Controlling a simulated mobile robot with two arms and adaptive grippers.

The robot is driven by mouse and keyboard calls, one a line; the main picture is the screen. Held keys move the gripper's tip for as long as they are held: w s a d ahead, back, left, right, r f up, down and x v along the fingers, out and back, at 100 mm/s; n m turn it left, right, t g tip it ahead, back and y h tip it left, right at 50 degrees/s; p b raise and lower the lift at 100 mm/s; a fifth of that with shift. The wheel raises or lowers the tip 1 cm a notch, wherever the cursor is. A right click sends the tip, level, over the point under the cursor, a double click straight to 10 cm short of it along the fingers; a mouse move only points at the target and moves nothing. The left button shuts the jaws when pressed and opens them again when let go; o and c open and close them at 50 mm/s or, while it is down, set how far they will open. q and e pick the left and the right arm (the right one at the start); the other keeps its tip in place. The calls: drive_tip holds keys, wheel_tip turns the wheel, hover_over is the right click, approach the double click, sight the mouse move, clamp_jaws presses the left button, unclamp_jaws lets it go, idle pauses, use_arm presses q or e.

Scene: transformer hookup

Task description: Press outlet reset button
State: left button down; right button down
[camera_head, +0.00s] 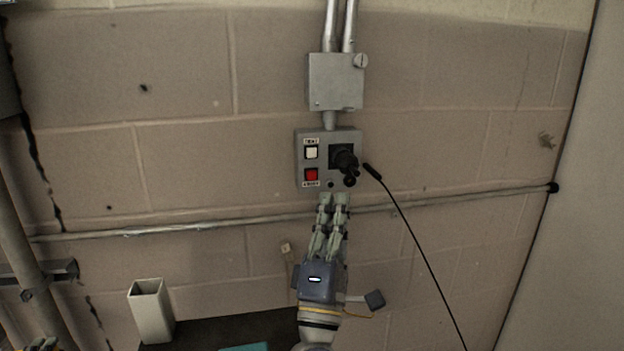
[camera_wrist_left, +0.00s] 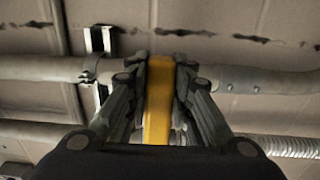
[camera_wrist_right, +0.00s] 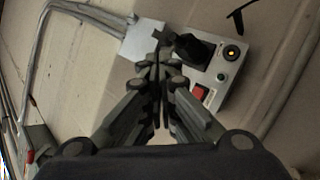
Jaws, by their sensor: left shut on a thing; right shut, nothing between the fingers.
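The grey outlet box (camera_head: 301,147) is on the wall in the head view, with a white button (camera_head: 311,152) above a red button (camera_head: 311,174). Its labels are too small to read surely. A black socket or plug (camera_head: 343,158) sits to their right. In the right wrist view the red button (camera_wrist_right: 199,92) and a lit amber lamp (camera_wrist_right: 231,52) show; the white button is not seen. My right gripper (camera_head: 333,197) is shut and empty, its tips just below the box in the head view; contact cannot be told. My left gripper (camera_wrist_left: 160,65) is shut on a yellow object (camera_wrist_left: 158,105).
A junction box (camera_head: 335,82) with conduits is above the outlet box. A horizontal pipe (camera_head: 450,198) crosses the wall below. A black cable (camera_head: 425,247) hangs right of the outlet. A white open container (camera_head: 151,312) stands lower left on a dark surface (camera_head: 220,330).

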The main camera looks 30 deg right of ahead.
sight(312, 175)
use_arm(q)
drive_tip(key=shift+r, duration=0.1)
use_arm(e)
drive_tip(key=shift+w, duration=0.1)
use_arm(q)
drive_tip(key=shift+f, duration=0.2)
drive_tip(key=shift+f+b, duration=0.3)
drive_tip(key=shift+b, duration=0.15)
use_arm(e)
drive_tip(key=w, duration=0.2)
drive_tip(key=w+d, duration=0.1)
drive_tip(key=w, duration=0.2)
drive_tip(key=w+d, duration=0.1)
drive_tip(key=w, duration=0.2)
drive_tip(key=shift+w+d, duration=0.1)
drive_tip(key=shift+w, duration=0.05)
idle(0.5)
